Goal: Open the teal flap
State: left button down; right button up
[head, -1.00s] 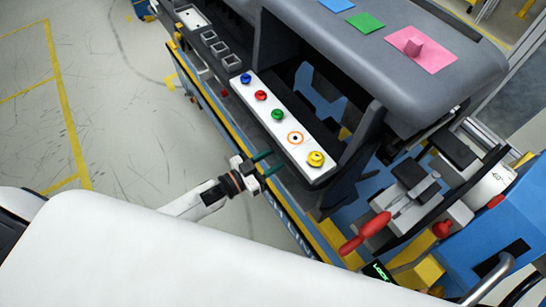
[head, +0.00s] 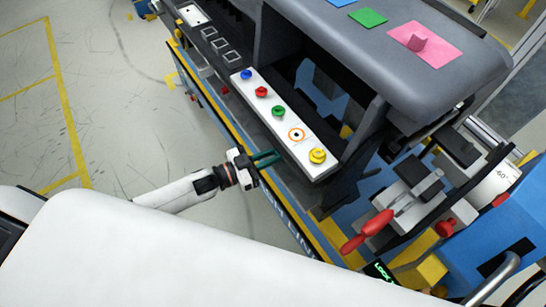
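I cannot make out a teal flap in the head view; the only teal parts I see are the slim fingers of my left gripper (head: 266,157). That gripper is at the front of the dark grey dashboard module (head: 408,58), just left of and apart from its white button strip (head: 285,123). Its fingers point right toward the strip and lie close together. I cannot tell whether they are fully shut, and I see nothing between them. My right gripper is not in view.
A red-handled lever (head: 367,231) and blue machinery stand at the right. Open floor lies left.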

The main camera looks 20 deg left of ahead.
pick_arm(q)
jog(key=shift+w+a+m+g+h+b, duration=0.1)
jog(key=shift+a+m+g+h+b, duration=0.55)
jog(key=shift+m+g+b, duration=0.55)
jog(key=shift+w+a+m+g+h+b, duration=0.1)
jog(key=shift+a+m+g+h+b, duration=0.35)
jog(key=shift+m+g+h+b, duration=0.75)
jog(key=shift+w+a+m+g+h+b, duration=0.1)
jog(key=shift+a+m+g+h+b, duration=0.25)
jog(key=shift+a+m+g+b, duration=0.85)
jog(key=shift+d+n+g, duration=0.5)
jog(key=shift+d+n, duration=0.1)
jog(key=shift+d, duration=0.05)
jog(key=c, duration=1.4)
grip_release()
jog(key=shift+o, duration=0.2)
jog(key=b+v, duration=0.3)
jog(key=v, duration=0.9)
